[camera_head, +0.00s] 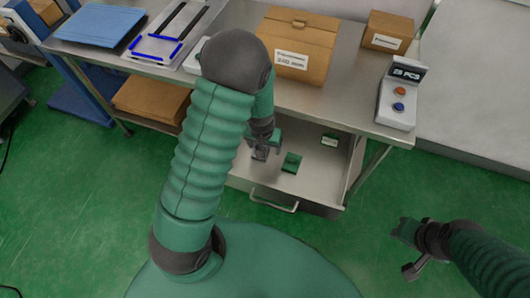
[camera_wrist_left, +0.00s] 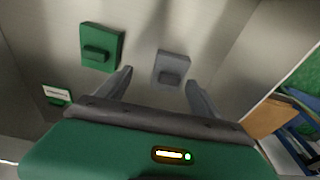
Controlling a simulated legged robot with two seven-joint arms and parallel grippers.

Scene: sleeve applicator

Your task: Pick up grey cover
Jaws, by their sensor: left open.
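The grey cover (camera_wrist_left: 172,69) is a small rectangular plate with a raised block, lying in the open drawer (camera_head: 240,184). In the left wrist view it sits just beyond and between the fingertips of my left gripper (camera_wrist_left: 159,79), which is open and empty. A similar green cover (camera_wrist_left: 101,47) lies to its left in that view; it also shows in the head view (camera_head: 291,162). In the head view my left gripper (camera_head: 262,151) hangs over the drawer and largely hides the grey cover. My right gripper (camera_head: 404,250) is apart from the drawer, over the floor, open and empty.
A small green-and-white labelled piece (camera_wrist_left: 57,94) lies farther along in the drawer. The drawer walls and handle (camera_head: 273,203) surround the work area. Above, the metal table (camera_head: 345,92) carries a large cardboard box (camera_head: 297,45) and a button panel (camera_head: 397,102).

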